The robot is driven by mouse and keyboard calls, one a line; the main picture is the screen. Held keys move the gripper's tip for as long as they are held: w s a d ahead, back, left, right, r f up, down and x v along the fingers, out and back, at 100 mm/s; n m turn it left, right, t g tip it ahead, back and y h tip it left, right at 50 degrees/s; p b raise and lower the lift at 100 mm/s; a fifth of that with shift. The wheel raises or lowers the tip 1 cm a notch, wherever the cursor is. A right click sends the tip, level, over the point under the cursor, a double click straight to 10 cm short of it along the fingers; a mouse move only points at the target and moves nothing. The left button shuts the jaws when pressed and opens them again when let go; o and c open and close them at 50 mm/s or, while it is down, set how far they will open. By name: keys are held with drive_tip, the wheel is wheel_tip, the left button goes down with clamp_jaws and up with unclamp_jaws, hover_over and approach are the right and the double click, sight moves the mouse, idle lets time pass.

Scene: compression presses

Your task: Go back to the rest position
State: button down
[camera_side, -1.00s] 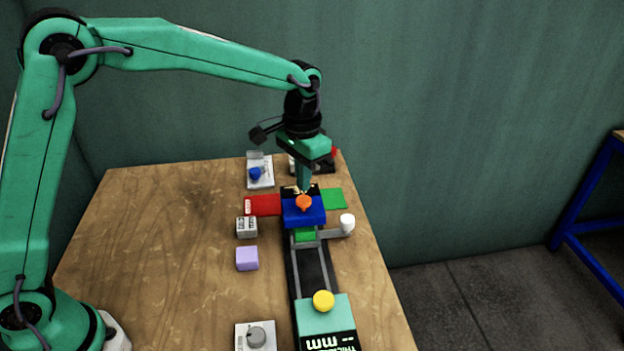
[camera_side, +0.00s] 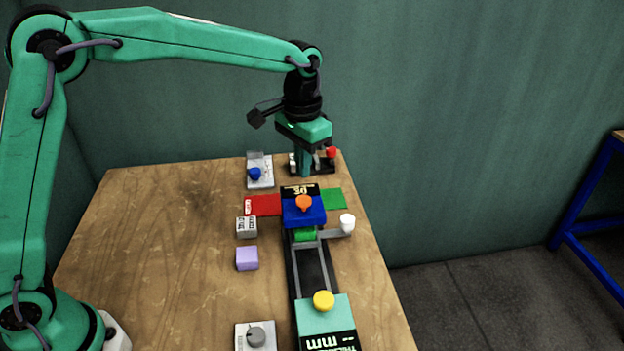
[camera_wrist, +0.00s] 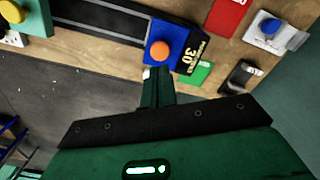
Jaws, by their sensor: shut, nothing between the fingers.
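My gripper (camera_side: 304,172) is shut and empty, pointing down above the far part of the table, beyond the blue press block. Its closed fingers (camera_wrist: 158,88) also show in the wrist view. The blue block (camera_side: 303,215) with an orange knob (camera_side: 304,203) sits on the dark rail, apart from the fingertips in the side view. In the wrist view the orange knob (camera_wrist: 161,52) lies just past the fingertips. My gripper partly hides the small device with a red knob (camera_side: 331,152) at the far edge.
A teal block with a yellow knob (camera_side: 323,300) stands at the rail's near end. A white knob (camera_side: 347,222) sits right of the rail. Red (camera_side: 262,205) and green (camera_side: 333,199) pads flank the blue block. A purple cube (camera_side: 247,258) lies left. The left table surface is clear.

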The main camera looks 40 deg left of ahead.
drive_tip(key=shift+s+a+r, duration=0.25)
drive_tip(key=shift+a+r, duration=0.05)
drive_tip(key=shift+r, duration=0.05)
drive_tip(key=s+a+r+n+t, duration=0.15)
drive_tip(key=s+a+r, duration=0.3)
drive_tip(key=s, duration=0.45)
drive_tip(key=s+a+r+n+t, duration=0.1)
drive_tip(key=s+a+r+t, duration=0.2)
drive_tip(key=s+a, duration=0.45)
drive_tip(key=s+f+t, duration=0.1)
drive_tip(key=s+f, duration=0.1)
drive_tip(key=s, duration=0.6)
drive_tip(key=shift+s+a+f, duration=0.15)
drive_tip(key=shift+a+f, duration=0.1)
drive_tip(key=shift+f, duration=0.1)
